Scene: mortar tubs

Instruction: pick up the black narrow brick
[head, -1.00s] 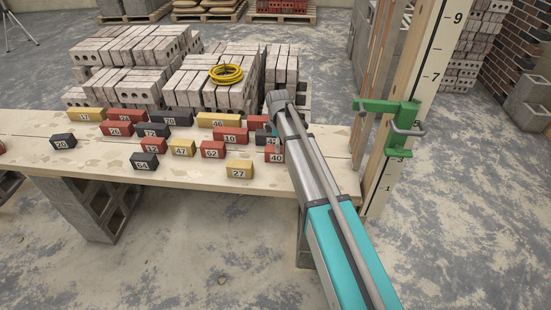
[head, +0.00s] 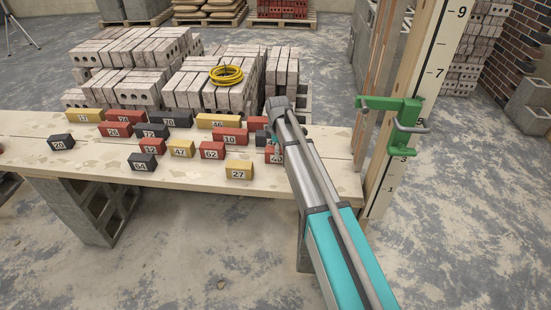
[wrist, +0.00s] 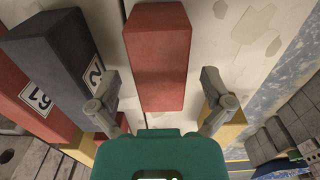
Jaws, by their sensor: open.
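My gripper (wrist: 160,92) is open, pointing down at the bench top, with one finger on each side of a red brick (wrist: 157,55) in the wrist view. I cannot tell whether the fingers touch it. A black brick (wrist: 52,50) with a white label lies just left of the left finger. In the head view, a black brick (head: 262,138) shows beside my gripper, partly hidden by it. Other black bricks are labelled 70 (head: 177,117), 72 (head: 151,131), 84 (head: 142,162) and 20 (head: 61,142). Nothing is held.
Red and yellow bricks lie close by on the wooden bench (head: 100,185), including red 62 (head: 212,151) and yellow 27 (head: 239,170). A measuring post with a green clamp (head: 407,112) stands at the right. Block stacks (head: 215,85) with a yellow coil stand behind.

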